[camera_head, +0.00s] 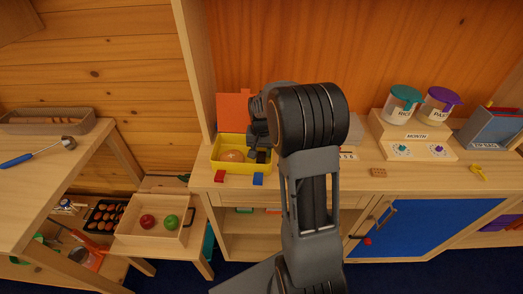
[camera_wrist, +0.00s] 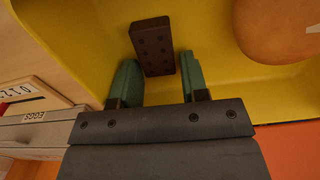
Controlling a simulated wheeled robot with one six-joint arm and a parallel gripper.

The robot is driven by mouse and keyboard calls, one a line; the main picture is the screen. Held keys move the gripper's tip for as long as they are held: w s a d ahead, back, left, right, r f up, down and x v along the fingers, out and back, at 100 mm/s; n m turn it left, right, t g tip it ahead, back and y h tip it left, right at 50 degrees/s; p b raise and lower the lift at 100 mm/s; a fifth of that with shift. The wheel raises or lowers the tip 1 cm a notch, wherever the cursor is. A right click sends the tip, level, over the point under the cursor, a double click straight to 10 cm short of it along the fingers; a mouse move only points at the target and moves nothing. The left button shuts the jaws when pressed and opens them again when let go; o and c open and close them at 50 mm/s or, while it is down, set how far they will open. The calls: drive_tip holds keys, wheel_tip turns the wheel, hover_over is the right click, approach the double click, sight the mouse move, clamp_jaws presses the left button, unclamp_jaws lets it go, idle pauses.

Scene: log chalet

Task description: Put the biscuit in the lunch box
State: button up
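The yellow lunch box (camera_head: 236,168) stands on the counter with its orange lid (camera_head: 234,110) raised behind it. A round brown bun-like item (camera_head: 232,155) lies inside; it also shows in the wrist view (camera_wrist: 280,28). My gripper (camera_head: 262,155) is down at the right side of the box. In the wrist view my gripper (camera_wrist: 160,62) has its green fingers apart, with a dark brown, dotted rectangular biscuit (camera_wrist: 152,45) between and beyond the tips, inside the box. Narrow gaps seem to show beside it. A tan dotted biscuit-like piece (camera_head: 378,172) lies on the counter to the right.
A red block (camera_head: 219,176) and a blue block (camera_head: 258,179) sit before the box. Lidded canisters (camera_head: 402,105) stand on a wooden stand at the right. A tray with red and green fruit (camera_head: 150,232) is lower left. The counter front right of my arm is mostly clear.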

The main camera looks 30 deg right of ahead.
sight(261, 152)
wheel_tip(261, 152, up, 11)
drive_tip(key=s+a+n+t, duration=0.2)
drive_tip(key=s+a+n, duration=0.1)
drive_tip(key=s+a, duration=0.3)
drive_tip(key=s+a+n+t, duration=0.1)
drive_tip(key=s+a+n, duration=0.2)
drive_tip(key=s+a, duration=0.3)
drive_tip(key=s, duration=0.5)
drive_tip(key=shift+s+n+t, duration=0.25)
drive_tip(key=shift+n+t, duration=0.05)
drive_tip(key=shift+t, duration=0.1)
drive_tip(key=shift+c, duration=0.5)
